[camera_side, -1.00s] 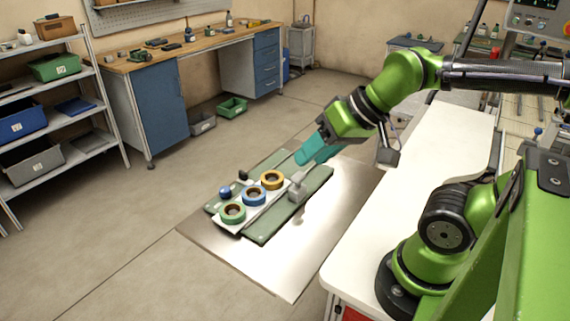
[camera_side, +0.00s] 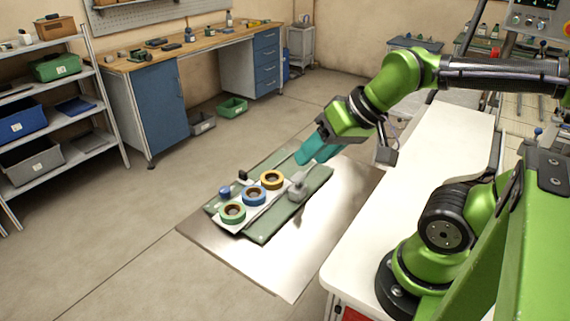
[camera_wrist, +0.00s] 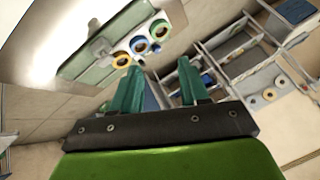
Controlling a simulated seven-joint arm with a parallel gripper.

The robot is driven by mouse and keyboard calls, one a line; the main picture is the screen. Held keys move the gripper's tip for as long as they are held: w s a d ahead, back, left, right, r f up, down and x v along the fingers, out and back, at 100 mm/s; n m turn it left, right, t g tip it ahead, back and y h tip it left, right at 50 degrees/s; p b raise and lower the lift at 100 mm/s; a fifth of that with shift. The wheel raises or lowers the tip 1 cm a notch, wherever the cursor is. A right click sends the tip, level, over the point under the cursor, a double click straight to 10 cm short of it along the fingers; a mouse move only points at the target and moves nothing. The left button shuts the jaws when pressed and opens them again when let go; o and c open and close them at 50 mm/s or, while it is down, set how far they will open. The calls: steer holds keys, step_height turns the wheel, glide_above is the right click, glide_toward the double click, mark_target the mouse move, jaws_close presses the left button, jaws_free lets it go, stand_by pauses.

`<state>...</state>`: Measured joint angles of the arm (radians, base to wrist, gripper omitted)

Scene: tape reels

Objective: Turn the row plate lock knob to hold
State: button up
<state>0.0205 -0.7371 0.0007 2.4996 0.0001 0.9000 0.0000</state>
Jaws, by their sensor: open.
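The row plate (camera_side: 222,226) is a pale strip on a green base. It carries a green reel (camera_side: 232,212), a blue reel (camera_side: 253,194) and a yellow reel (camera_side: 272,179). Beside the row are a small blue knob (camera_side: 225,192) and a black knob (camera_side: 243,176); I cannot tell which is the lock knob or read its setting. My gripper (camera_side: 303,158) hangs above and behind the row, apart from it, with teal fingers. In the wrist view my gripper (camera_wrist: 159,66) is open and empty, with the reels beyond its fingertips.
A grey block (camera_side: 297,188) stands on the green base (camera_side: 262,236), right of the yellow reel. A shiny metal sheet (camera_side: 285,275) lies under the base. A white table (camera_side: 430,155) is to the right. A shelf rack (camera_side: 105,110) and workbench (camera_side: 150,105) stand farther back.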

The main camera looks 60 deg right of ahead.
steer(key=w+d+f+g+h, duration=0.1)
steer(key=w+d+f+g, duration=0.15)
steer(key=w, duration=0.25)
steer(key=n+g+y, duration=0.2)
steer(key=n, duration=1.1)
glide_above(225, 189)
steer(key=s+d, duration=0.5)
step_height(225, 189, down, 5)
steer(key=shift+t, duration=0.35)
steer(key=x, duration=1.6)
steer(key=shift+w+a, duration=0.1)
steer(key=shift+a, duration=0.15)
steer(key=c, duration=0.7)
steer(key=shift+r, duration=0.1)
steer(key=shift+c, duration=0.3)
